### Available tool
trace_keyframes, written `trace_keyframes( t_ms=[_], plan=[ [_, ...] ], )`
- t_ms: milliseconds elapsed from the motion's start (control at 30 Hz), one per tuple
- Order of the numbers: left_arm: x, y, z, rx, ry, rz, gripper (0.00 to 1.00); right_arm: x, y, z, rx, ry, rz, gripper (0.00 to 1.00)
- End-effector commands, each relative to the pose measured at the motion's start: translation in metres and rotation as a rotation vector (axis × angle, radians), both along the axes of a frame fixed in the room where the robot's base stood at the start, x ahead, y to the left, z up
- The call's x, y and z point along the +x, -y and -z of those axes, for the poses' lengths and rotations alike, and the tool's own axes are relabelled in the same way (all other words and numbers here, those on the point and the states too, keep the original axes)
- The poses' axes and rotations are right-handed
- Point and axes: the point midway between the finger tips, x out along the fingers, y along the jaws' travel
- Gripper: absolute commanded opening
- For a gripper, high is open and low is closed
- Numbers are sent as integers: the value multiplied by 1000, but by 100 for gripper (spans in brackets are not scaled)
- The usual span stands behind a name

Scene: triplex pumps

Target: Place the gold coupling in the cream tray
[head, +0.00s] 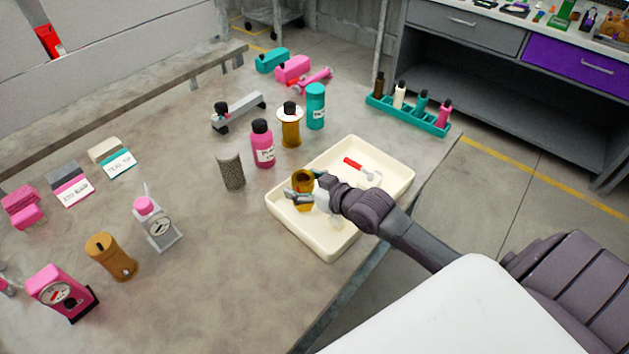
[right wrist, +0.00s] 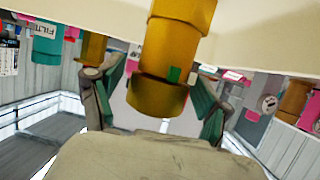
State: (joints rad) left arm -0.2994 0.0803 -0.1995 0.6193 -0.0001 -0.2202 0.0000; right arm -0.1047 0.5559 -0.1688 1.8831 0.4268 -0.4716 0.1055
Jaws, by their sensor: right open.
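The gold coupling (head: 303,204) stands in the left part of the cream tray (head: 345,243), apparently on its floor. My right gripper (head: 306,188) reaches over the tray from the right, with its fingers around the coupling. In the right wrist view the coupling (right wrist: 170,50) shows between the two spread fingers, with a visible gap on each side. A small green mark shows on it. The open right gripper (right wrist: 158,108) does not appear to press on it. The tray (right wrist: 95,14) fills the top of that view. My left gripper is not in view.
A red-handled tool (head: 353,162) lies in the tray's far part. A pink bottle (head: 263,145), a gold-bodied canister (head: 291,128) and a dark mesh cylinder (head: 231,171) stand beyond the tray. A teal rack (head: 408,115) of small bottles is at the table's right edge.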

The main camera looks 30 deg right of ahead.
Motion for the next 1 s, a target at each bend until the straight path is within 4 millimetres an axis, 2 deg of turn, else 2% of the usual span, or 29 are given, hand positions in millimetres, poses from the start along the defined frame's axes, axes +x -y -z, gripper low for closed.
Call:
trace_keyframes(
  t_ms=[500,700,1000],
  plan=[
    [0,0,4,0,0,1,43,-86,22,-34,-3,-4,-1,77],
    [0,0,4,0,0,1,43,-102,26,-42,0,-2,0,77],
    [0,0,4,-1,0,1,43,-105,27,-45,0,0,0,77]
  ],
)
